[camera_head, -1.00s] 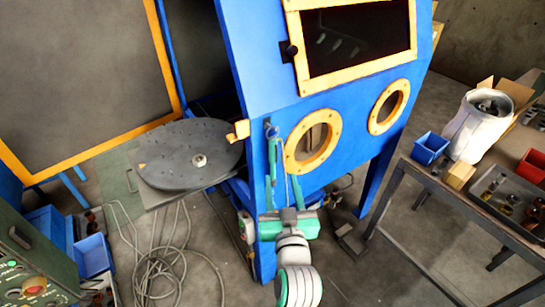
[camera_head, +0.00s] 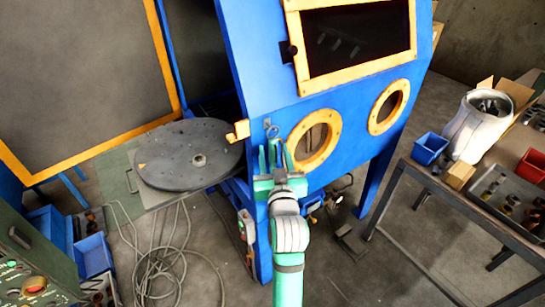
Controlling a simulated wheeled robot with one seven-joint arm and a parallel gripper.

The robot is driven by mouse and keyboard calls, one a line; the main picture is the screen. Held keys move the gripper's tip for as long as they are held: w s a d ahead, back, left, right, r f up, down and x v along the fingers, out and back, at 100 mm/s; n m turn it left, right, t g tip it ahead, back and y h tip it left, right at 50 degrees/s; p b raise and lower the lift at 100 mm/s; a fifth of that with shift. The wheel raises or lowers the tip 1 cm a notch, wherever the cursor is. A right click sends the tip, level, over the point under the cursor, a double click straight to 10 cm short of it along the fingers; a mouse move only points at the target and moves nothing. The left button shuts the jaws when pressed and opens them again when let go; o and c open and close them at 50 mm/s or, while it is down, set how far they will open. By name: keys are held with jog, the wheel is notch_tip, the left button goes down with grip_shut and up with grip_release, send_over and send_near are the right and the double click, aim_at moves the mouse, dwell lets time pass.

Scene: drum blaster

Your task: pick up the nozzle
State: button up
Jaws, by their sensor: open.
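A small grey-blue fitting (camera_head: 271,128) is on the blue cabinet front, left of the left round port. It may be the nozzle, but it is too small to tell. My gripper (camera_head: 273,148) is open, with its green fingers pointing up the picture, just below this fitting. Nothing clear shows between the fingers. The fingers and wrist hide part of the cabinet front behind them. I cannot tell whether a finger touches the fitting or the cabinet.
The blue cabinet (camera_head: 255,60) has yellow-rimmed ports (camera_head: 334,158) beside my gripper. A dark round turntable (camera_head: 180,165) stands at left, with a coiled hose (camera_head: 165,255) on the floor below. At right, a workbench (camera_head: 440,205) bears a blue bin (camera_head: 430,146) and a pale drum (camera_head: 470,135).

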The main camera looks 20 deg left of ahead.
jog(key=shift+w+a, duration=0.2)
jog(key=shift+w, duration=0.25)
grip_shut()
jog(key=shift+r, duration=0.1)
